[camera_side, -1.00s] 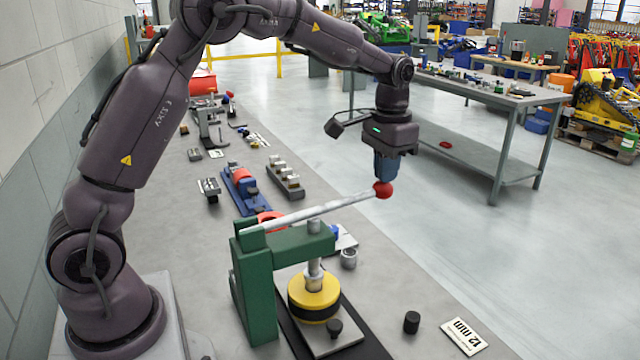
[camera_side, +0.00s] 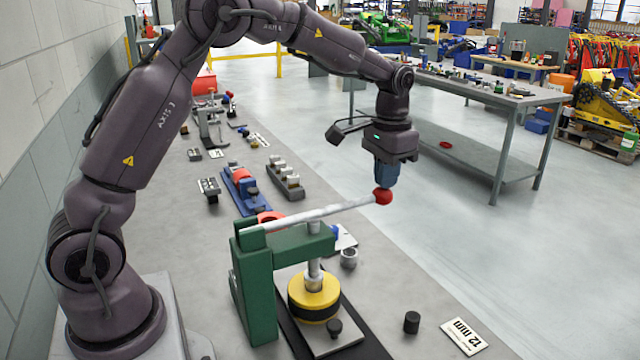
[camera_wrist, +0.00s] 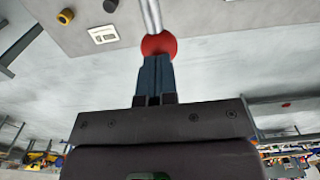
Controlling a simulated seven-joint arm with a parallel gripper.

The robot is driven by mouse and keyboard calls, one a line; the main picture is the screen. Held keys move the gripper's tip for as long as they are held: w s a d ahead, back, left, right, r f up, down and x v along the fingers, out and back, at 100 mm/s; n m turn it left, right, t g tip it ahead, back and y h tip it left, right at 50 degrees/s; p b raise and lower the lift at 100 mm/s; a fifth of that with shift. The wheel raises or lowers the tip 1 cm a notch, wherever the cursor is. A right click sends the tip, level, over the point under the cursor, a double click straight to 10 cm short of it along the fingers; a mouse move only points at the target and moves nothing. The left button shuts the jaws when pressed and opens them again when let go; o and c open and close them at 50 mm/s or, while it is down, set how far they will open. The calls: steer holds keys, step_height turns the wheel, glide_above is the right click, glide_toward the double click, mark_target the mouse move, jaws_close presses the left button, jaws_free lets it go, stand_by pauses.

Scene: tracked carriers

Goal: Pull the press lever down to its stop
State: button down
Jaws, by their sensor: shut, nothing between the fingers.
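The press is a green frame (camera_side: 257,290) with a pale metal lever (camera_side: 318,213) that slopes slightly upward to the right and ends in a red ball knob (camera_side: 383,196). Its ram (camera_side: 314,268) stands over a yellow and black round piece (camera_side: 314,296) on the base plate. My gripper (camera_side: 385,184) points down with its blue fingers shut and empty, the tips at the top of the knob. In the wrist view the closed fingers (camera_wrist: 155,62) meet the red knob (camera_wrist: 158,45); whether they press on it I cannot tell exactly.
A small black cylinder (camera_side: 412,322) and a "12 mm" card (camera_side: 465,336) lie right of the press. A metal ring (camera_side: 348,258) sits behind it. A blue fixture (camera_side: 240,188) and other small fixtures stand farther back on the bench. Space right of the knob is clear.

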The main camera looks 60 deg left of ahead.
steer(key=shift+f, duration=1.25)
stand_by(1.2)
steer(key=shift+r, duration=0.1)
step_height(320, 180, up, 14)
steer(key=shift+r, duration=0.25)
stand_by(1.3)
steer(key=shift+w, duration=0.15)
stand_by(0.4)
steer(key=s+d+f+t, duration=0.1)
steer(key=s+d+t, duration=0.1)
steer(key=s, duration=1.1)
steer(key=s+d+f+t, duration=0.1)
steer(key=s+d+t, duration=0.2)
steer(key=s, duration=1.1)
steer(key=shift+d+f+t, duration=0.3)
steer(key=shift+d+f, duration=0.05)
steer(key=shift+d, duration=0.15)
